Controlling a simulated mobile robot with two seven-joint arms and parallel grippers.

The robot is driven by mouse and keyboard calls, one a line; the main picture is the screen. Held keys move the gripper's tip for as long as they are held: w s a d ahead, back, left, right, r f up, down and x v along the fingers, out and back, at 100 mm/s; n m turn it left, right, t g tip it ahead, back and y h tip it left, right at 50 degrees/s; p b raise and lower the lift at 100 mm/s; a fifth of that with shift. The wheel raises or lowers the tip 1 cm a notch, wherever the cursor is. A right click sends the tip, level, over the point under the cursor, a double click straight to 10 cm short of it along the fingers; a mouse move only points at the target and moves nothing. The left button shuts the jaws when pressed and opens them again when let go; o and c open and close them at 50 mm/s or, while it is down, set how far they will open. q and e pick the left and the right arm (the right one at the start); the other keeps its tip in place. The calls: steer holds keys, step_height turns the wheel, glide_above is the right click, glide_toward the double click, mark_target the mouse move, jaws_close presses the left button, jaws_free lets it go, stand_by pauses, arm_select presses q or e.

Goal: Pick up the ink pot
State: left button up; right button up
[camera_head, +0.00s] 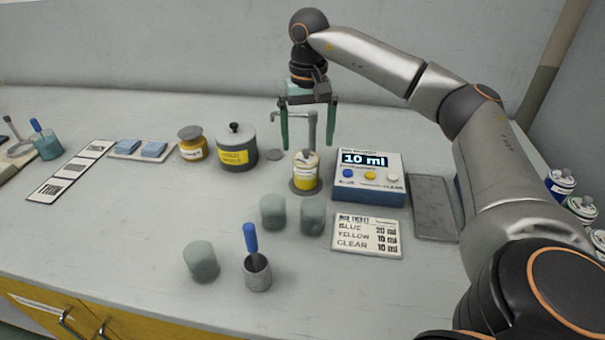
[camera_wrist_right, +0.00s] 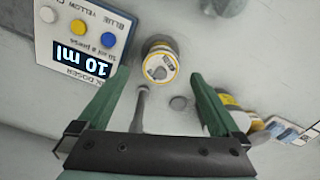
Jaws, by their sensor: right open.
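The ink pot (camera_head: 305,171), a small pot with a yellow band and a pale top, stands upright on a dark round base beside the doser. It also shows in the right wrist view (camera_wrist_right: 160,66), seen from above, between the lines of the fingers and beyond their tips. My right gripper (camera_head: 308,146) has its two green fingers spread and pointing down, above and slightly behind the pot. It is open and holds nothing. The doser's thin grey spout (camera_head: 311,122) stands between the fingers in the head view. My left gripper is not in view.
The doser (camera_head: 369,178) reads 10 ml, just right of the pot. A yellow jar (camera_head: 193,146) and a grey lidded can (camera_head: 236,152) stand to its left. Several grey-green cups (camera_head: 273,211) and a holder with a blue-handled tool (camera_head: 257,273) stand in front. A ticket (camera_head: 367,235) lies flat.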

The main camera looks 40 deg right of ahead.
mark_target(307, 159)
steer(key=f, duration=0.3)
steer(key=f+b, duration=0.1)
steer(key=f, duration=0.5)
steer(key=shift+w, duration=0.25)
steer(key=shift+r, duration=0.1)
steer(key=shift+c, duration=0.4)
steer(key=c, duration=1.3)
steer(key=shift+c, duration=0.5)
steer(key=shift+r, duration=0.15)
